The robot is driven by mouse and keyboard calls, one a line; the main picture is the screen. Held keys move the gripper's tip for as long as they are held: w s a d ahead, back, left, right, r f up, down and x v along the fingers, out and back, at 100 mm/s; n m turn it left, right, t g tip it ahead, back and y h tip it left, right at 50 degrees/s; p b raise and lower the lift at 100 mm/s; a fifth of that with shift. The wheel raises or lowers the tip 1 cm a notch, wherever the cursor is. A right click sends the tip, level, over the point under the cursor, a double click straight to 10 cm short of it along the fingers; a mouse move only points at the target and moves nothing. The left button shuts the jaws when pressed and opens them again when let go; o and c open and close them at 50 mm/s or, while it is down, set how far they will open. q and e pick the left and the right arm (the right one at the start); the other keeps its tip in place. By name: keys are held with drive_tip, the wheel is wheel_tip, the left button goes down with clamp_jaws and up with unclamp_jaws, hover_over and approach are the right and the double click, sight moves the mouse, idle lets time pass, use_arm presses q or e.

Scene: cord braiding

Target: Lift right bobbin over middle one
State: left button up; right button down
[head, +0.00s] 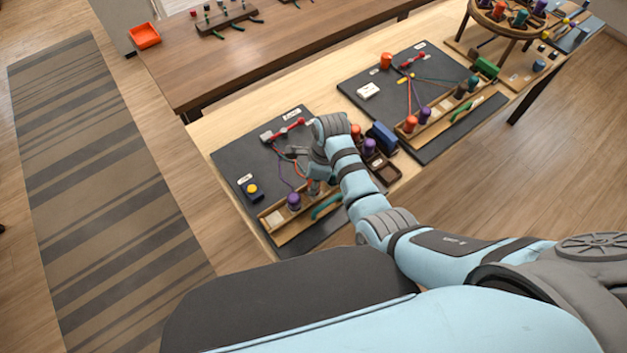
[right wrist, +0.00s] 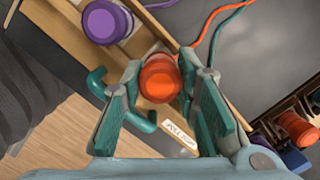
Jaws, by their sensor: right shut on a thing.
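An orange-red bobbin (right wrist: 160,78) stands between the fingers of my right gripper (right wrist: 160,88), which is shut on it. In the head view that gripper (head: 312,166) is over the near end of the left black board (head: 310,240), and the arm hides most of what it holds. A purple bobbin (head: 294,201) stands in the wooden rack (head: 272,218); it also shows in the right wrist view (right wrist: 106,21), apart from the gripper. Red (right wrist: 205,30) and teal (right wrist: 233,17) cords run beyond the fingers. I cannot make out a third rack bobbin. My left gripper is out of view.
A teal handle (head: 327,207) lies beside the rack. Right of the arm, a dark tray (head: 384,171) and spare orange (head: 356,131) and purple (head: 370,146) bobbins stand close. A second board (head: 440,68) with a similar rack lies farther right.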

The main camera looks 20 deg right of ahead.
drive_tip(key=shift+f+b, duration=0.3)
drive_tip(key=shift+f, duration=0.35)
drive_tip(key=c, duration=1.2)
unclamp_jaws()
drive_tip(key=shift+o, duration=0.2)
